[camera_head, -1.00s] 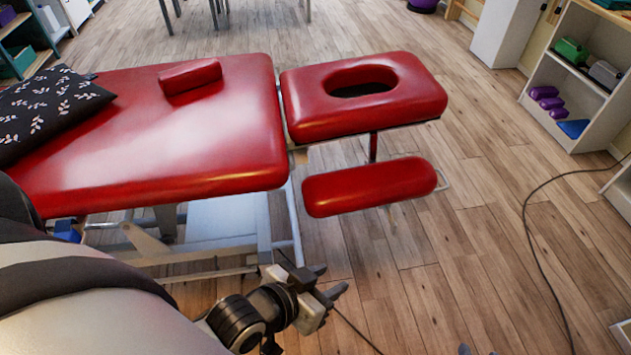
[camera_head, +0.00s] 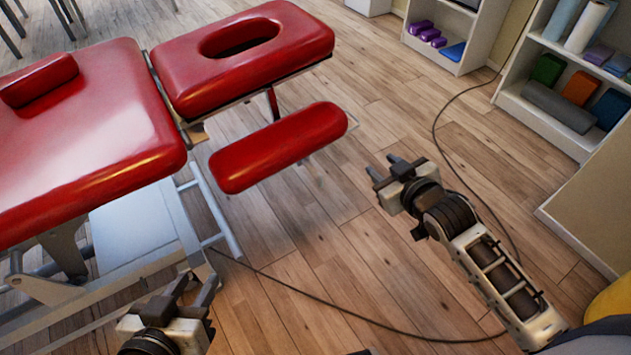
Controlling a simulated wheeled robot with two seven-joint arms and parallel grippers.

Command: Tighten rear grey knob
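The red treatment table (camera_head: 85,150) fills the left of the head view. Its headrest with an oval face hole (camera_head: 290,50) and a lower red arm pad (camera_head: 275,150) extend to the right. I cannot make out a grey knob; the underside of the headrest is mostly hidden. My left gripper (camera_head: 196,286) is at the bottom left, in front of the table's metal frame (camera_head: 140,275), with its fingers apart and nothing between them. My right gripper (camera_head: 385,166) is over the floor to the right of the arm pad, its fingers apart and empty.
A black cable (camera_head: 330,312) runs across the wooden floor below my grippers and up the right side. White shelves (camera_head: 555,120) with rolls and blocks stand at the right. Open floor (camera_head: 340,235) lies between the arm pad and my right arm.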

